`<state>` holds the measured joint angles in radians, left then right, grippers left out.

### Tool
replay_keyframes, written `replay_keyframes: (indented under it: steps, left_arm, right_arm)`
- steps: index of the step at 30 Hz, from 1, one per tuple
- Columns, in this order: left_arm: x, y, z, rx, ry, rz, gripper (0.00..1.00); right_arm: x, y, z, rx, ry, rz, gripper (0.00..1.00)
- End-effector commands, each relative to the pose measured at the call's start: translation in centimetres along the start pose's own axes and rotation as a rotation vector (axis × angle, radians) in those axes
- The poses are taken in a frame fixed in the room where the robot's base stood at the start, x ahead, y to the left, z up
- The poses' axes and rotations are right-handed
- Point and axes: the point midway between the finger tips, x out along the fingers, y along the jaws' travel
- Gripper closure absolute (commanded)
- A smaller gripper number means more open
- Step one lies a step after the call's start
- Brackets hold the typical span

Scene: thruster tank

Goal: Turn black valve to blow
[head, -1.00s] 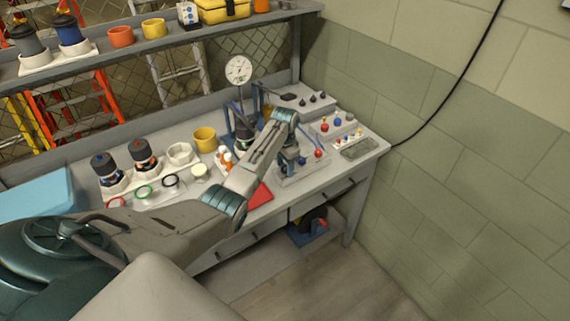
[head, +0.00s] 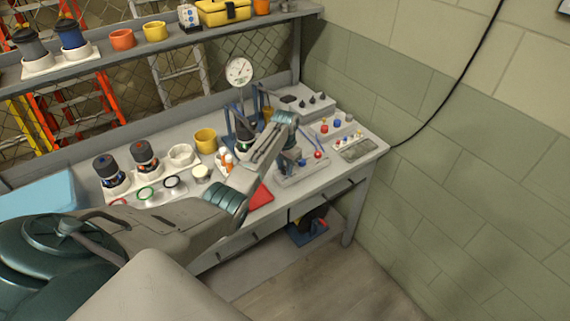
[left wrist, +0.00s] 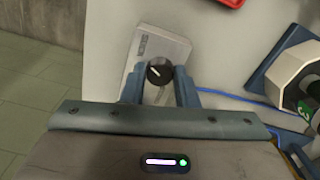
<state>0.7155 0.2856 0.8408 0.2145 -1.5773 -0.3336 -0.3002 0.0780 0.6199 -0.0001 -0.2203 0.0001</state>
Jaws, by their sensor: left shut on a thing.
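The black valve (left wrist: 159,72) is a round knob with a white pointer line, on a light grey block (left wrist: 160,46) with small unreadable lettering, in the left wrist view. My left gripper (left wrist: 160,84) is shut on the valve, one blue-grey finger on each side. The white line slants from upper left to lower right. In the head view my left gripper (head: 286,160) is at the bench's front right, and the valve is hidden there by the gripper and arm. My right gripper does not show.
A pressure gauge (head: 239,72) on a blue stand is behind my left arm. A red tray (head: 260,197), a yellow cup (head: 205,140) and dark-capped canisters (head: 145,155) share the bench. Control blocks (head: 338,124) are to the right. A blue line (left wrist: 235,97) runs beside the gripper.

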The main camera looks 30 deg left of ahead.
Motion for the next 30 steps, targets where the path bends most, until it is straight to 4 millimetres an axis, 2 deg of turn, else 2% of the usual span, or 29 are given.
replay_keyframes:
  steps: [3, 12, 30]
  left_arm:
    - [-0.4, 0.0, 0.0, -0.107, 0.001, 0.0, 0.96]
    - [-0.3, 0.0, -0.1, -0.393, 0.001, 0.0, 0.96]
    - [-0.2, -0.1, -0.1, -0.958, 0.005, 0.0, 0.96]
  right_arm:
    - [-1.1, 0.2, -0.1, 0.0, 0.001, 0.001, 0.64]
    - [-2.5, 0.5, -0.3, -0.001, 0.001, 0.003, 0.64]
    - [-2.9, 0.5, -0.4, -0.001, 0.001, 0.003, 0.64]
